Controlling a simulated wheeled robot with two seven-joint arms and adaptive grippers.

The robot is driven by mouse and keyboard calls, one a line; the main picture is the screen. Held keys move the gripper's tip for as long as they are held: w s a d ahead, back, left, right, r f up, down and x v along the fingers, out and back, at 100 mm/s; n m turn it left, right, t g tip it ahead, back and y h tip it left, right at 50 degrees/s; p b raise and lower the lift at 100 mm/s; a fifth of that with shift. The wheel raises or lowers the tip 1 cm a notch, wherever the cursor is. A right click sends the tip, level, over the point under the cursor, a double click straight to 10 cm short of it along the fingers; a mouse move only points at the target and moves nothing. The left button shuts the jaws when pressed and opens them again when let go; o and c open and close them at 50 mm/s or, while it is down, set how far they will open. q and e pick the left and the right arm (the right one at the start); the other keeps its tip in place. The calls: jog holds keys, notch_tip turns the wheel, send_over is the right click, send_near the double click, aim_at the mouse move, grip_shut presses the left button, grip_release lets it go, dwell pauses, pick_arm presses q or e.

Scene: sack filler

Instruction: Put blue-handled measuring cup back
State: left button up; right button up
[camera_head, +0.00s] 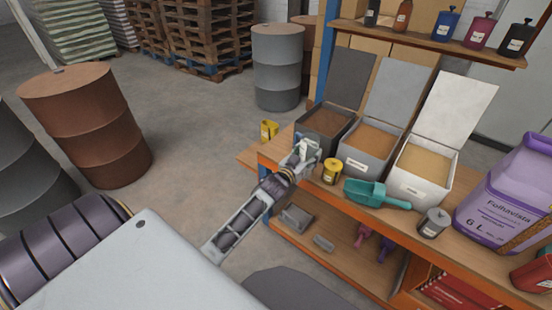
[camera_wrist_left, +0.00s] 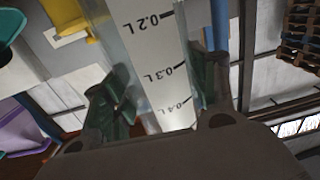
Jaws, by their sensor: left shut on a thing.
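A clear measuring cup (camera_wrist_left: 160,70) with black marks of 0.2 L, 0.3 L and 0.4 L fills the middle of the left wrist view. My left gripper (camera_wrist_left: 165,95) is shut on it, one finger on each side. In the head view my left gripper (camera_head: 301,155) is at the left end of the orange workbench (camera_head: 262,159), in front of the left bin. The cup is a small pale shape there, largely covered by the gripper. I cannot make out its blue handle for certain. My right gripper is not in view.
Three open bins (camera_head: 398,193) stand on the bench. A yellow cup (camera_head: 332,174), teal scoop (camera_head: 366,193), grey canister (camera_head: 434,222) and purple container (camera_head: 508,195) stand close by. A shelf with bottles (camera_head: 445,24) is above. A blue post (camera_head: 327,45) rises behind my gripper.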

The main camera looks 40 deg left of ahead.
pick_arm(q)
jog(key=w+a+r+n+y+b, duration=0.1)
jog(key=w+a+b, duration=0.3)
jog(key=a, duration=0.5)
jog(key=w+a+r+n+y+b, duration=0.2)
jog(key=w+a+r+y+b, duration=0.1)
jog(key=a, duration=0.6)
jog(key=shift+w+r+y+b, duration=0.4)
jog(key=shift+w+r+b, duration=0.3)
jog(key=shift+w+b, duration=0.55)
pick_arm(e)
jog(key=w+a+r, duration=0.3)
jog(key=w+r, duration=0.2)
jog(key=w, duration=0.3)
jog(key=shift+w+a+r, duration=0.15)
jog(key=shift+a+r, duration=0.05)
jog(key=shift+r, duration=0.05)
pick_arm(q)
jog(key=shift+s, duration=0.2)
jog(key=shift+f+b, duration=1)
jog(key=shift+f, duration=1.95)
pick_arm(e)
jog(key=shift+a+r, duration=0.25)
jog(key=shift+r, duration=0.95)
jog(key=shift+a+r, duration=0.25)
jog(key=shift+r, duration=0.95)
